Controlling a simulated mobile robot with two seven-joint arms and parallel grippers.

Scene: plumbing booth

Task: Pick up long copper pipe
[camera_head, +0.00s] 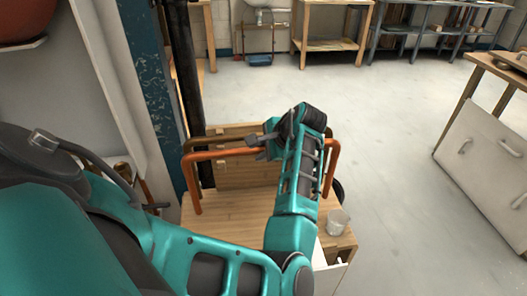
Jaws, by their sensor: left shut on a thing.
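A long orange copper pipe (222,154) with bent-down ends shows in the head view above a wooden cart top. Its left leg hangs at the left, and its right leg (327,172) shows beyond my forearm. My arm hides part of its middle. My left gripper (263,146) is shut on this pipe near its middle. Whether the pipe's lower ends touch the wood is hard to tell. My right gripper is not in view.
The wooden cart (240,228) has a raised back board (235,172) and a clear beaker (338,221) at its right. A dark vertical post (188,90) stands close at the left. A white-fronted workbench (485,150) is at the right. Open floor (385,130) lies between.

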